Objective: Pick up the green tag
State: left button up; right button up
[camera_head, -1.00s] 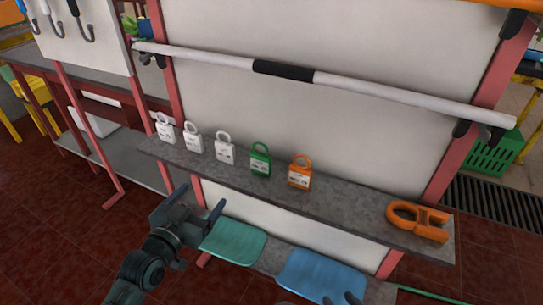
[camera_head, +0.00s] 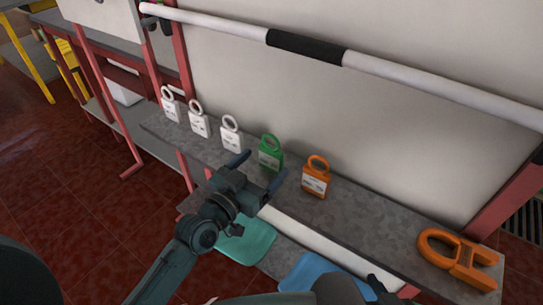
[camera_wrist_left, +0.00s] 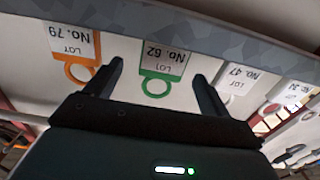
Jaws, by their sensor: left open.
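The green tag (camera_head: 271,152) stands on the grey shelf (camera_head: 370,221), with its ring at the top. My left gripper (camera_head: 262,165) is open just in front of it, its two fingers apart. In the left wrist view, which is upside down, the green tag (camera_wrist_left: 162,72) reads "LOT No. 62" and lies between the two open fingertips (camera_wrist_left: 160,72); contact cannot be seen. Part of my right arm (camera_head: 345,290) shows at the bottom of the head view, but its fingers are not clear.
An orange tag (camera_head: 316,178) stands right of the green one, and white tags (camera_head: 231,134) stand to its left. A large orange clip (camera_head: 458,257) lies at the shelf's right end. A white bar (camera_head: 420,77) with a black grip runs above the shelf.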

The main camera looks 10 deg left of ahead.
aim_at(269, 157)
pick_arm(q)
jog(key=shift+x, duration=3.2)
jog(key=shift+a, duration=0.15)
jog(key=shift+c, duration=0.3)
jog(key=c, duration=1.2)
